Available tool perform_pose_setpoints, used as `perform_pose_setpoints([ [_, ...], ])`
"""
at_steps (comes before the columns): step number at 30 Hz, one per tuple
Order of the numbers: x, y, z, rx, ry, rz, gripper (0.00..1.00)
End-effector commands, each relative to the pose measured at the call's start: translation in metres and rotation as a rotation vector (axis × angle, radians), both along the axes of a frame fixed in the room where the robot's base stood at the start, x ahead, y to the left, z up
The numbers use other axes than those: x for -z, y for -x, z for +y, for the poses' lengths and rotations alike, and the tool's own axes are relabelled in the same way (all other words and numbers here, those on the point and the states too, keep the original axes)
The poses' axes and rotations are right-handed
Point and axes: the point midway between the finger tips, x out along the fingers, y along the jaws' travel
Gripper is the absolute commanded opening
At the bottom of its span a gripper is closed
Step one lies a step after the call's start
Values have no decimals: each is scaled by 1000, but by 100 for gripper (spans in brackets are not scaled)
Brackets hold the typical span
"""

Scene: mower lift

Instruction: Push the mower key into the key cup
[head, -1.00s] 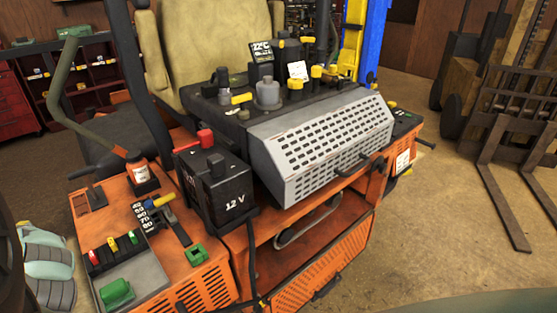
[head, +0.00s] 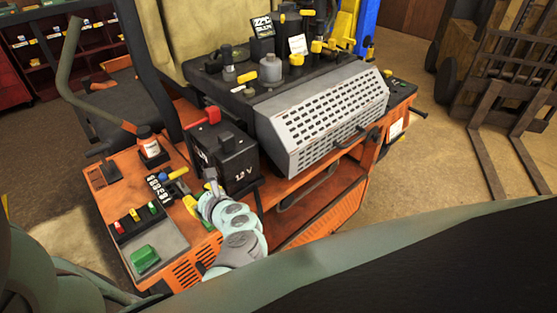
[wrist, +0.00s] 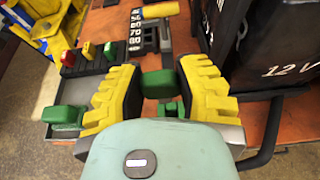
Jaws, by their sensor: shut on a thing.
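My gripper (wrist: 160,82) is shut on a green block-like piece, taken as the mower key (wrist: 158,84), between its yellow-ribbed fingers. A second green piece with a gap in it, taken as the key cup (wrist: 170,108), shows between the fingers on the orange deck, lower in the wrist view. The key looks close to the cup; I cannot tell whether they touch. In the head view my gripper (head: 202,198) is at the deck beside the black battery box, and my arm hides the key and cup.
The 12 V box (head: 226,160) stands close to the right of my gripper. A lever with a yellow handle (wrist: 160,10) is just beyond the fingertips. Left are red, yellow and green switches (head: 134,215) and a grey tray (head: 165,245) holding a green block (head: 144,258).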

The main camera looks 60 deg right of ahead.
Motion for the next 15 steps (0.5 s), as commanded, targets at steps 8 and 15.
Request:
perform_pose_setpoints([
  [8, 7, 6, -5, 16, 0, -1, 10],
  [15, 21, 5, -4, 14, 1, -1, 10],
])
